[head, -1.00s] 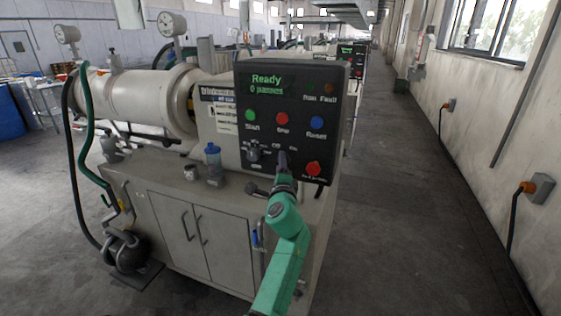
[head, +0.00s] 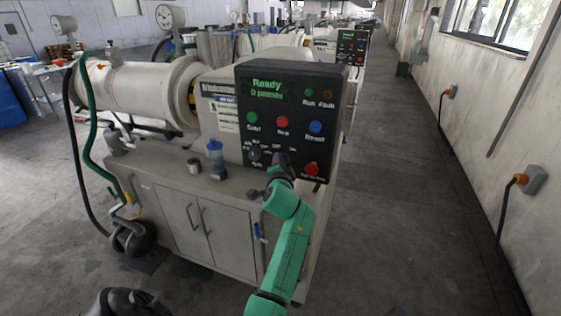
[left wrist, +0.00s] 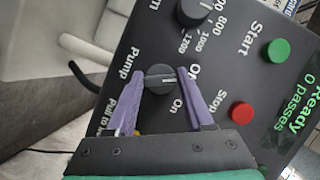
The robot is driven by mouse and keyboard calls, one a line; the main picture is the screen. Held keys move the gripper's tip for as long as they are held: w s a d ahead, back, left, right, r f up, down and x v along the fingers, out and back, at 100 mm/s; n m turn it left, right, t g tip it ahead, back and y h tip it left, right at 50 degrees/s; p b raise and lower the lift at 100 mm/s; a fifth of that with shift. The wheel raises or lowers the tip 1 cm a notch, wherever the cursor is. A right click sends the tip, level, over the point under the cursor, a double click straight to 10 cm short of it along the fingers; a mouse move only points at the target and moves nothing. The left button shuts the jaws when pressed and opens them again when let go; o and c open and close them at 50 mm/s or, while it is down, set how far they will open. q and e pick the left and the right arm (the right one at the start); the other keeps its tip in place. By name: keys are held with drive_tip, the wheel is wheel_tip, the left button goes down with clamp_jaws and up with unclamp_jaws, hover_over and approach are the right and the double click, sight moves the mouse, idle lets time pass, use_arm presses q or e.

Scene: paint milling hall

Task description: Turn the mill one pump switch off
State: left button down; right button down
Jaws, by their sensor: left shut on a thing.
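The black control panel (head: 291,78) stands at the mill's right end; its display reads Ready, 0 passes. In the left wrist view the pump switch (left wrist: 158,79) is a round black knob beside the labels Pump and On. Its white mark points right, roughly toward a label starting with O that a finger partly hides. My left gripper (head: 281,160) is at the panel's lower part; its purple fingers show in the left wrist view (left wrist: 158,90), one on each side of the knob, shut on it. The fingers hide the knob in the head view. My right gripper is not in view.
The panel also has a green start button (head: 252,117), a red stop button (head: 282,122), a blue reset button (head: 316,127), a red pull knob (head: 311,169) and a speed dial (left wrist: 194,12). The aisle on the right is clear.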

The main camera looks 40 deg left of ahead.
use_arm(q)
drive_tip(key=shift+f, duration=0.1)
idle(0.3)
drive_tip(key=shift+c, duration=1.4)
unclamp_jaws()
